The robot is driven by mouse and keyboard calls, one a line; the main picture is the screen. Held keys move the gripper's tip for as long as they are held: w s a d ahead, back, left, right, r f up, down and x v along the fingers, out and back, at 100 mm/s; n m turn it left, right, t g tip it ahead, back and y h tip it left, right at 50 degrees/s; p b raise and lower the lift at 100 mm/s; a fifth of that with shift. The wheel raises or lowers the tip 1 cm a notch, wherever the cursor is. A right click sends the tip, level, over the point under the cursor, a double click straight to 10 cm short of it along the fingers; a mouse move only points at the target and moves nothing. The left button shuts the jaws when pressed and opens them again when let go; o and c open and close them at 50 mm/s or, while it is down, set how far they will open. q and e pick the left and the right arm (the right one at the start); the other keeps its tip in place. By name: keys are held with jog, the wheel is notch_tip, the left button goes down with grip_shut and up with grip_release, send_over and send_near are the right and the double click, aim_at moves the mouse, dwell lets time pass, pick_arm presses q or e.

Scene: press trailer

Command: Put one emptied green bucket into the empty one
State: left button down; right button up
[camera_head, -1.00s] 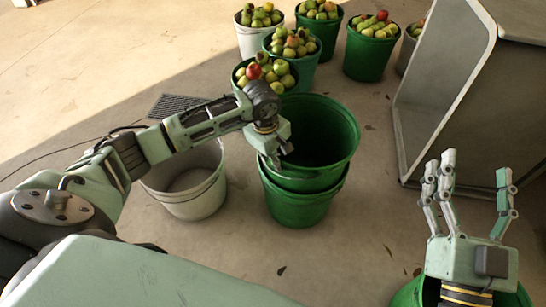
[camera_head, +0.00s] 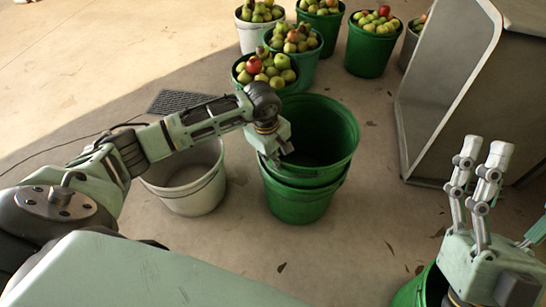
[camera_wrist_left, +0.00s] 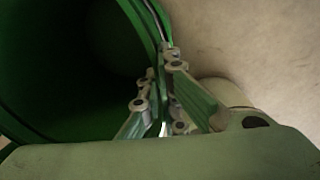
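A green bucket (camera_head: 345,150) sits inside another green bucket (camera_head: 298,207), whose lower wall shows beneath it on the floor. The upper bucket looks empty, with a dark inside; it also fills the left of the left wrist view (camera_wrist_left: 70,70). My left gripper (camera_head: 280,162) is at the left side of the upper bucket's rim. In the left wrist view its fingers (camera_wrist_left: 163,88) lie on both sides of the rim and look shut on it. My right gripper (camera_head: 508,190) is open and empty at the lower right, its fingers pointing up.
A white bucket (camera_head: 190,185) stands left of the stack, partly behind my left arm. Several apple-filled buckets stand behind, the nearest green one (camera_head: 290,83) close to the stack. A grey panelled structure (camera_head: 455,110) stands at right. Another green bucket (camera_head: 412,290) shows beneath my right gripper.

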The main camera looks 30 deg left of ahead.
pick_arm(q)
jog(key=c, duration=2.5)
grip_release()
jog(key=shift+w, duration=0.1)
jog(key=o, duration=0.6)
jog(key=shift+o, duration=0.2)
jog(key=shift+s+f, duration=0.15)
jog(key=shift+s, duration=0.05)
notch_tip(320, 180, up, 12)
jog(key=s, duration=0.1)
jog(key=shift+s+a, duration=0.2)
